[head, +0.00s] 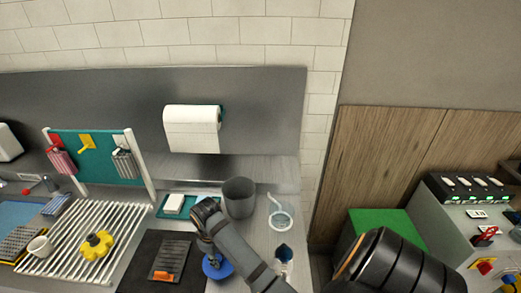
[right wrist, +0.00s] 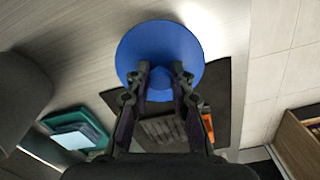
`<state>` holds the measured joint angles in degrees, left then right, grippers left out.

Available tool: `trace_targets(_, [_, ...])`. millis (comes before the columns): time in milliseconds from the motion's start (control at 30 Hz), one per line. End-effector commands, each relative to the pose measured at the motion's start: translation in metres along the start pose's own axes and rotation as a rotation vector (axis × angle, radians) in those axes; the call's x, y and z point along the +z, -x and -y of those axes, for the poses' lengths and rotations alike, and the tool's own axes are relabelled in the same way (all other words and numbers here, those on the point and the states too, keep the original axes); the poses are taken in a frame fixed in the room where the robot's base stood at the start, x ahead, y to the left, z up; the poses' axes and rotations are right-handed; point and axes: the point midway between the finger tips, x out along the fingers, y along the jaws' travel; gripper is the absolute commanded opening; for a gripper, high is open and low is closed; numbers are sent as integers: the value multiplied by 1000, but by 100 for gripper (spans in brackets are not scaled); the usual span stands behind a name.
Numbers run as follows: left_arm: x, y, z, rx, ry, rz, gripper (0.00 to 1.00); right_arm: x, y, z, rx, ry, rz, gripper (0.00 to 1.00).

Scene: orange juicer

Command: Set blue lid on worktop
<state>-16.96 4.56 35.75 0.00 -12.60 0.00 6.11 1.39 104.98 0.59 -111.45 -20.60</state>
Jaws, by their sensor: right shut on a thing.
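The blue lid (head: 219,269) is a round disc at the front of the worktop (head: 258,238), just right of a black mat. It shows whole from above in the right wrist view (right wrist: 160,42). My right gripper (head: 211,259) points down over the lid, and its fingertips (right wrist: 160,78) are shut on the lid's central knob. The lid looks about level; I cannot tell whether its underside touches the worktop. My left gripper is not in view.
The black mat (head: 135,277) holds a grater with an orange handle (head: 163,277). A dark grey bin (head: 239,197) and a clear jug (head: 281,219) stand behind. A green tray (head: 188,213) and a white rack (head: 72,248) lie left.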

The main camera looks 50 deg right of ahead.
Motion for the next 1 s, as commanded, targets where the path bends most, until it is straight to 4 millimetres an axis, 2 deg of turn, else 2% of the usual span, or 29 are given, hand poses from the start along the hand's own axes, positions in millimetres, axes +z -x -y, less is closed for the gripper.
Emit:
trace_targets(33, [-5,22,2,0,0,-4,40,30,19,16,-7,-2,4,0])
trace_targets(100, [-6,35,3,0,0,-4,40,67,35,34,-10,-8,1,0])
trace_targets(200, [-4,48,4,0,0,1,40,111,59,54,-14,-23,0,0])
trace_targets(300, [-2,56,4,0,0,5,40,141,78,66,-15,-37,-2,0])
trace_targets(433, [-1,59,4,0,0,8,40,159,91,72,-15,-47,-2,0])
trace_targets(567, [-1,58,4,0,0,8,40,162,92,73,-13,-49,-4,0])
trace_targets(667, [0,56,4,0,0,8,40,153,86,67,-10,-47,-4,0])
trace_targets(967, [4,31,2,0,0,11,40,81,46,27,-11,-48,-7,0])
trace_targets(1000, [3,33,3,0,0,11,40,75,40,23,-13,-49,-2,0])
